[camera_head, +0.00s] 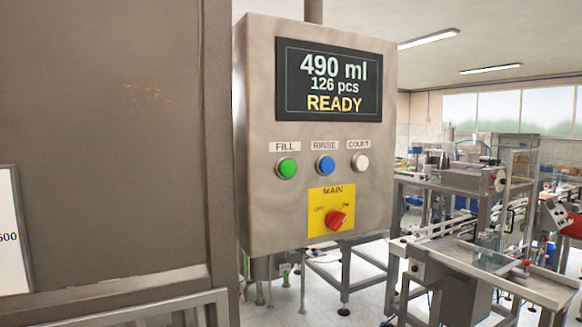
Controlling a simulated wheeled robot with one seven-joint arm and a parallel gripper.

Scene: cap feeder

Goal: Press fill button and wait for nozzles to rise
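A grey metal control box (262,212) fills the middle of the head camera view. Its green FILL button (287,168) is at the left of a row, under a white FILL label. The box's screen (329,80) reads 490 ml, 126 pcs and READY. The nozzles are not in view. My gripper is not in view, and nothing touches the button.
A blue RINSE button (325,166) and a white COUNT button (360,162) sit right of the green one. A red MAIN switch (337,219) is below on a yellow plate. A brown-grey panel (110,150) stands close at the left. A conveyor machine (480,265) stands at the right.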

